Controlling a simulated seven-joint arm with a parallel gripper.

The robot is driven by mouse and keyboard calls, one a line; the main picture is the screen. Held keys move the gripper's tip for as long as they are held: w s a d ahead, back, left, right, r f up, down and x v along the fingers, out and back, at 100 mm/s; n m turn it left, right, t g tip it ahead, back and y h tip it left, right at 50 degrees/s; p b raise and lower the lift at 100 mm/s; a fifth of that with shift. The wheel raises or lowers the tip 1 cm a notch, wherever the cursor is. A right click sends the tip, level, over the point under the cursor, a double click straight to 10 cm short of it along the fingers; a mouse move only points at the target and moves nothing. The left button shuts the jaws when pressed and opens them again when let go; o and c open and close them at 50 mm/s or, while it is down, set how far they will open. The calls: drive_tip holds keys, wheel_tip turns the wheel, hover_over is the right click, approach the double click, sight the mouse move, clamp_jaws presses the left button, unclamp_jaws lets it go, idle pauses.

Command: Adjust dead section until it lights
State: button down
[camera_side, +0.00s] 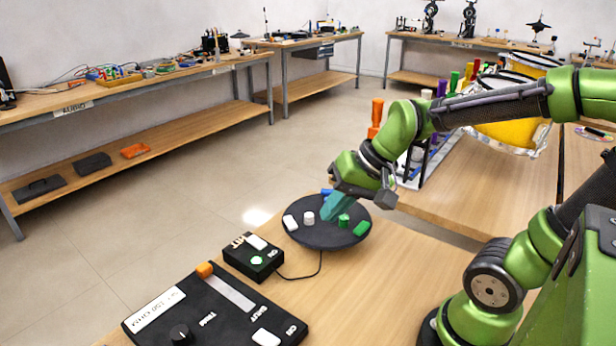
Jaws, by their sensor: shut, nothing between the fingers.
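A round black pad (310,236) lies on the wooden table, with several small pieces on it. A white piece (290,222) is at its left edge, a grey-white knob (308,218) beside it. A green knob (344,221) and a green piece (362,228) are at the right. A bit of blue shows at the back edge. My gripper (328,212) is shut and empty, its teal fingers pointing down at the middle of the pad; I cannot tell if they touch it. A small black box (240,262) with a green round spot (257,260) is wired to the pad.
A larger black panel (215,325) with an orange-tipped slider (205,270), a dial (181,334) and a white switch (266,338) lies front left. A rack with coloured pegs (377,112) and yellow drums (510,132) stand behind right. Table right of the pad is clear.

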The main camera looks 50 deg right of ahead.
drive_tip(key=shift+s+a+r+n+t+h, duration=0.2)
drive_tip(key=shift+s+r+n+t, duration=0.15)
drive_tip(key=shift+s+r+n, duration=0.6)
drive_tip(key=shift+s+a+r+n+t+h, duration=0.2)
drive_tip(key=shift+s+r+n+t, duration=0.15)
drive_tip(key=shift+s+r+n, duration=0.6)
